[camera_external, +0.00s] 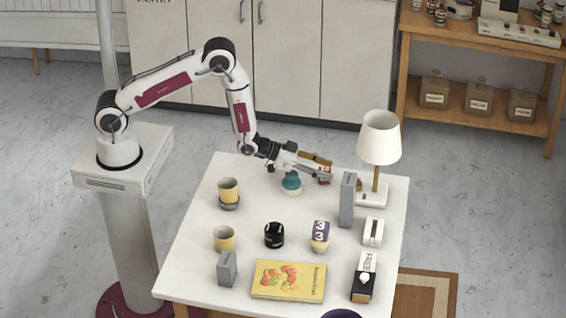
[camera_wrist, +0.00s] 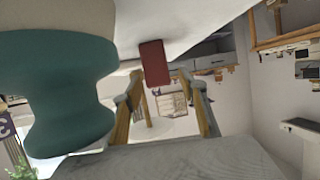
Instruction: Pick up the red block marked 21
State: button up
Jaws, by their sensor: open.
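A red block (camera_wrist: 153,62) shows in the wrist view near the fingertips, in the gap between the fingers; no number is readable on its visible face. In the external view a small red patch (camera_external: 325,181) shows at the fingertips, mostly hidden by them. My gripper (camera_external: 321,168) is open and low over the far part of the table, pointing right toward the lamp. In the wrist view my gripper (camera_wrist: 162,82) has one finger on each side of the block. I cannot tell whether either finger touches it.
A teal-and-cream object (camera_external: 291,182) stands just below my gripper and fills the wrist view's left side (camera_wrist: 55,90). A grey upright box (camera_external: 347,200) and a lamp (camera_external: 379,140) stand right.

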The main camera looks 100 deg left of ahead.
jog(key=shift+w+a+f, duration=0.1)
jog(key=shift+w+f, duration=0.1)
jog(key=shift+w, duration=0.2)
grip_shut()
